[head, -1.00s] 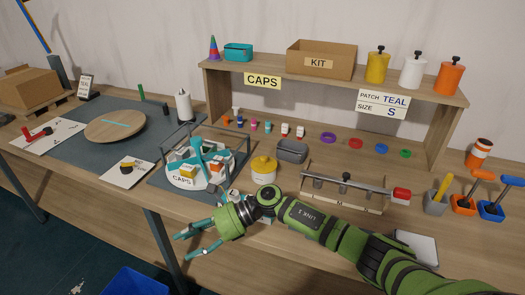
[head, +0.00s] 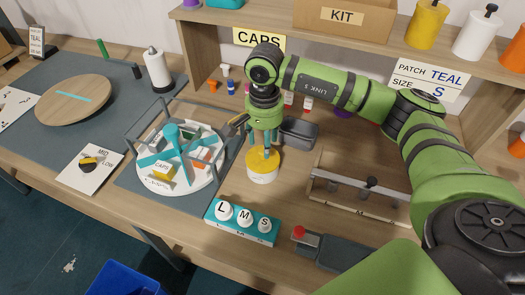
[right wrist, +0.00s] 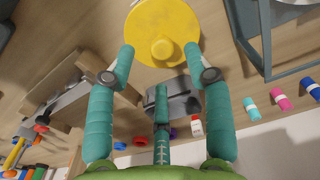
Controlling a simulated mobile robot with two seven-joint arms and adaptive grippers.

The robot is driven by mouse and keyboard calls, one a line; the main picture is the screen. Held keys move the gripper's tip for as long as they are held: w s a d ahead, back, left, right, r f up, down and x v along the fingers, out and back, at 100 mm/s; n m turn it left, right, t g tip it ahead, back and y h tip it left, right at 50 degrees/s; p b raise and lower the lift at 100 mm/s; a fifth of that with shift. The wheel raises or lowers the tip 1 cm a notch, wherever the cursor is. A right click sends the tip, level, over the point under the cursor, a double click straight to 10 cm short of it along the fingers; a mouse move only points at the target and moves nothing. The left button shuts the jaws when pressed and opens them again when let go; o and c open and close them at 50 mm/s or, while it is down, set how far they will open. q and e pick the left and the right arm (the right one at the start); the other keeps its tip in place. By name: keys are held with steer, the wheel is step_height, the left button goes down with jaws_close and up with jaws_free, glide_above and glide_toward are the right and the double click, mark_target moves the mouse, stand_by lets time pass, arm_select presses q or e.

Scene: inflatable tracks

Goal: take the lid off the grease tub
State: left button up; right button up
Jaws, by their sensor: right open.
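The grease tub (head: 262,177) is a white round tub that stands on the wooden bench. Its yellow lid (head: 262,160) is on it, and the lid with its round knob fills the top middle of the right wrist view (right wrist: 161,25). My right gripper (head: 264,149) points down right above the lid. I cannot tell whether the fingertips touch the lid. My left gripper is not in view.
A round white caps tray (head: 181,183) with a teal spinner stands left of the tub. A grey bin (head: 299,132) is behind it. A teal block with L, M, S knobs (head: 241,222) is in front. A wooden frame with a metal bar (head: 357,186) stands to the right.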

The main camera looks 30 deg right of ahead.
mark_target(262, 151)
steer(key=f, duration=0.2)
steer(key=f+p, duration=0.1)
steer(key=shift+a+f+p, duration=0.2)
steer(key=shift+f+p, duration=0.1)
steer(key=shift+f, duration=0.35)
steer(key=c, duration=0.9)
steer(key=shift+c, duration=0.7)
steer(key=shift+w, duration=0.1)
